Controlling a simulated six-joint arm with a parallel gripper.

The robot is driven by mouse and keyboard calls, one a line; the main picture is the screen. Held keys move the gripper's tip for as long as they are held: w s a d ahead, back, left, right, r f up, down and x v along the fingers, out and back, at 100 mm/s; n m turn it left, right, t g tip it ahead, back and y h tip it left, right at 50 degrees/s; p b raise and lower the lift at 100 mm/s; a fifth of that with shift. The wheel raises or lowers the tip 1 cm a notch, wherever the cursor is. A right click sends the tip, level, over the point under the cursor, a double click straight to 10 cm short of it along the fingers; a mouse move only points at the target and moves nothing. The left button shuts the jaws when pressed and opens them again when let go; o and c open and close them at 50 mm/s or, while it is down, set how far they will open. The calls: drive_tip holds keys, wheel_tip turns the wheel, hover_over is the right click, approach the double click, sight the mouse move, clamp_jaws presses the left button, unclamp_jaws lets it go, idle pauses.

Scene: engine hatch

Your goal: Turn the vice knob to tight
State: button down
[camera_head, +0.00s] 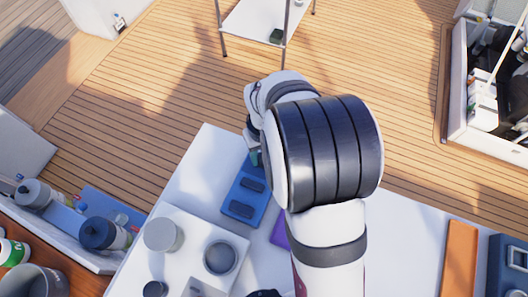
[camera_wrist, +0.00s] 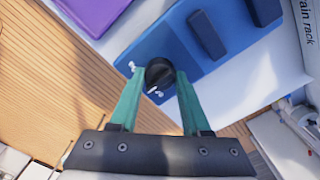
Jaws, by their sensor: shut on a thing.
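The vice is a blue plate with two dark blue jaw blocks; it lies on the white table in the head view (camera_head: 236,223) and shows in the wrist view (camera_wrist: 220,62). Its round black knob (camera_wrist: 159,74) is at the plate's end, with small white marks beside it. My gripper (camera_wrist: 160,82) has its two green fingers on either side of the knob and is shut on it. I cannot read the marks or the knob's setting. In the head view my gripper (camera_head: 254,155) is mostly hidden behind my arm, and the knob is hidden.
A purple item (camera_wrist: 92,12) lies beside the vice. A white block with round cups (camera_head: 190,255) stands to the left on the table (camera_head: 188,170). An orange strip (camera_head: 458,262) lies at the right. Wooden deck (camera_head: 150,85) is beyond the table edge.

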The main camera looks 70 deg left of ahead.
drive_tip(key=m, duration=0.3)
drive_tip(key=shift+m, duration=2.2)
drive_tip(key=shift+c, duration=1.8)
unclamp_jaws()
wheel_tip(320, 180, up, 16)
drive_tip(key=shift+f, duration=0.1)
